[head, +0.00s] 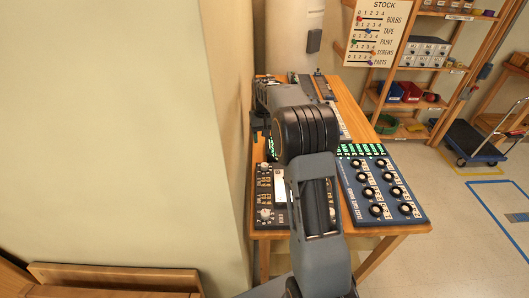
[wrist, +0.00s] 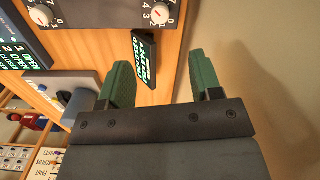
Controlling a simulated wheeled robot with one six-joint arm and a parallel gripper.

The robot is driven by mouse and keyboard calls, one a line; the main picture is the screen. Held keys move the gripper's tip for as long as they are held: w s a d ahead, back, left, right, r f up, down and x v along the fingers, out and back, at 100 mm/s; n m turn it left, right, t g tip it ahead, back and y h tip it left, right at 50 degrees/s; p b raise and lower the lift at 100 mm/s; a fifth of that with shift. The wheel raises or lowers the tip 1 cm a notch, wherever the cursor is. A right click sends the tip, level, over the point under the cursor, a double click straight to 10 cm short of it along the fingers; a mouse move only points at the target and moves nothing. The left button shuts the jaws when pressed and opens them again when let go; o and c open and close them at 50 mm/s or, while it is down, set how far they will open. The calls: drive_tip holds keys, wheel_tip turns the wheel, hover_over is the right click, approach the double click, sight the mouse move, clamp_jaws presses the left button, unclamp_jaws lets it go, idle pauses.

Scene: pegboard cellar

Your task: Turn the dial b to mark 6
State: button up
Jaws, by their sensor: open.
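Two white dials show at the top of the wrist view, a left dial (wrist: 41,14) and a right dial (wrist: 160,14), each with a red pointer line and printed numbers on a dark panel (wrist: 100,10). I cannot read a letter that tells which is dial b. A panel with white knobs (head: 265,214) shows in the head view, partly hidden by my arm. My gripper (wrist: 160,63) is open and empty, with its two green fingers apart. It is beside the dial panel and touches neither dial.
A small sign with green lettering (wrist: 145,57) lies between the fingers in the wrist view. A blue panel of several black knobs (head: 383,190) is on the wooden table (head: 400,233), right of my arm. A pale wall (head: 110,130) stands close on the left. Open floor (head: 455,215) lies right.

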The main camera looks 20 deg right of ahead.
sight(264, 164)
drive_tip(key=f+n, duration=0.2)
drive_tip(key=f, duration=0.3)
drive_tip(key=f+n+p, duration=0.1)
drive_tip(key=f+n, duration=0.1)
drive_tip(key=f, duration=0.3)
drive_tip(key=f+n+p, duration=0.1)
drive_tip(key=f, duration=0.4)
drive_tip(key=shift+w+n, duration=0.25)
drive_tip(key=shift+n, duration=0.15)
drive_tip(key=c, duration=0.9)
